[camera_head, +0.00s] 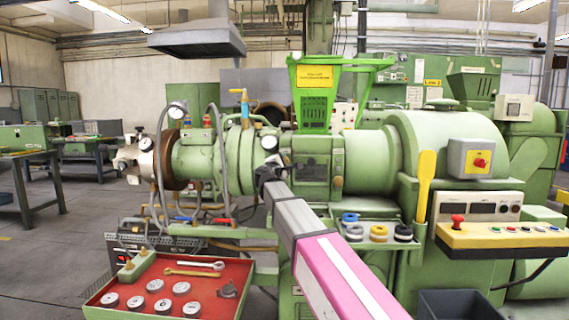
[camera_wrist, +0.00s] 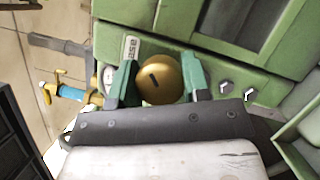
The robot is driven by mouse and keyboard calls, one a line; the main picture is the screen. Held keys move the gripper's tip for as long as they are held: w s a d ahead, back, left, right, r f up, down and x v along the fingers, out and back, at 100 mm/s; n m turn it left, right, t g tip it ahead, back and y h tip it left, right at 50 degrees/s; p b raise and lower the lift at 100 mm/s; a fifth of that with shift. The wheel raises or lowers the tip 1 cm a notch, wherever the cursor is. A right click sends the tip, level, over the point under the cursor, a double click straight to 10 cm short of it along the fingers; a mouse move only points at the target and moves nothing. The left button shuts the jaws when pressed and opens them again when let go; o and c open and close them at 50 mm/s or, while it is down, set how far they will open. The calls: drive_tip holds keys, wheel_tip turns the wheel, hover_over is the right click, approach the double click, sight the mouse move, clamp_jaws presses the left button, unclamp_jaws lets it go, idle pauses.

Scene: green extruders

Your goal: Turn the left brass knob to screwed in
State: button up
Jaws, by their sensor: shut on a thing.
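The left brass knob (camera_wrist: 160,80) shows in the wrist view as a round golden knob with a short dark mark, tilted, on its face. It sits on a green machine panel. My gripper (camera_wrist: 158,84) has one green finger on each side of it and is shut on it. In the head view my gripper (camera_head: 267,178) reaches the front of the green extruder (camera_head: 364,160), below a dial gauge. It and my arm hide the knob there. How far the knob is screwed in cannot be told.
In the wrist view two hex bolts (camera_wrist: 236,89) sit right of the knob, and a blue and yellow valve (camera_wrist: 72,93) lies to the left. In the head view a red tray (camera_head: 146,267) with gauges and wrenches stands front left, and a tape shelf (camera_head: 378,243) right of my arm.

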drive_tip(key=m+g, duration=0.1)
drive_tip(key=m, duration=0.2)
drive_tip(key=m+g, duration=0.1)
drive_tip(key=m, duration=0.2)
drive_tip(key=shift+y, duration=0.4)
drive_tip(key=m+g+y, duration=0.1)
drive_tip(key=m, duration=0.1)
drive_tip(key=m+g, duration=0.1)
drive_tip(key=m, duration=0.2)
drive_tip(key=shift+f+m+y, duration=0.1)
drive_tip(key=shift+m+y, duration=0.2)
drive_tip(key=shift+y, duration=0.1)
drive_tip(key=m+y, duration=0.1)
drive_tip(key=m, duration=0.1)
drive_tip(key=shift+s+m+y, duration=0.1)
drive_tip(key=shift+m+y, duration=0.2)
drive_tip(key=shift+m+g+y, duration=0.4)
drive_tip(key=shift+m+y, duration=0.5)
drive_tip(key=shift+m, duration=0.3)
drive_tip(key=m+y, duration=0.2)
drive_tip(key=m, duration=0.2)
drive_tip(key=shift+y, duration=0.4)
drive_tip(key=o, duration=0.9)
drive_tip(key=shift+o, duration=0.2)
